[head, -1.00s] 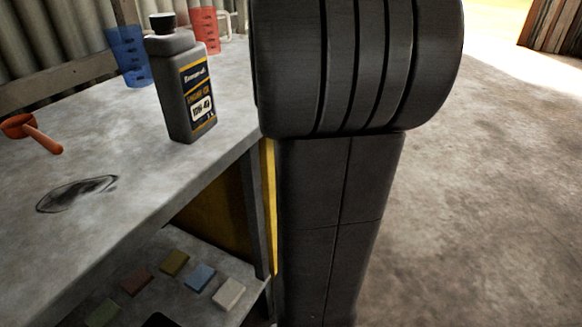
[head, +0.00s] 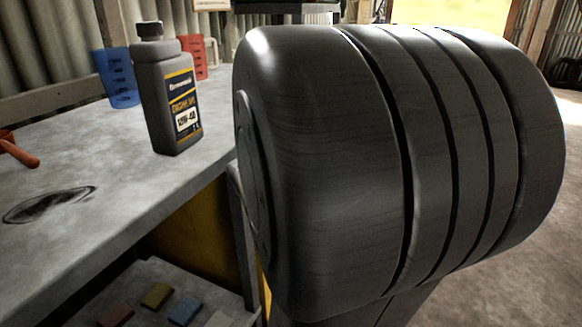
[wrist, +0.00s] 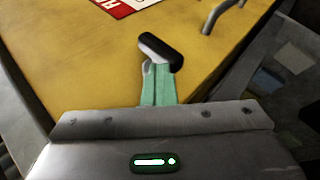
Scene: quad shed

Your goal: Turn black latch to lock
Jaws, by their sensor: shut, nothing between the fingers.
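In the wrist view, the black latch (wrist: 161,51) is a short, rounded black handle with a pale underside, lying slantwise over a yellow panel (wrist: 90,60). My gripper (wrist: 157,68) has pale green fingers that are shut together with nothing held between them. The fingertips are right at the near side of the latch; I cannot tell whether they touch it. The latch's base and pivot are hidden. Neither latch nor gripper shows in the head view, where my dark arm blocks the middle.
A bent metal handle (wrist: 222,14) and a red and white label (wrist: 125,7) are on the yellow panel. In the head view, a grey bench (head: 75,150) holds an oil bottle (head: 168,95), a blue jug (head: 117,78) and a red jug (head: 192,55). Coloured blocks lie on the shelf below.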

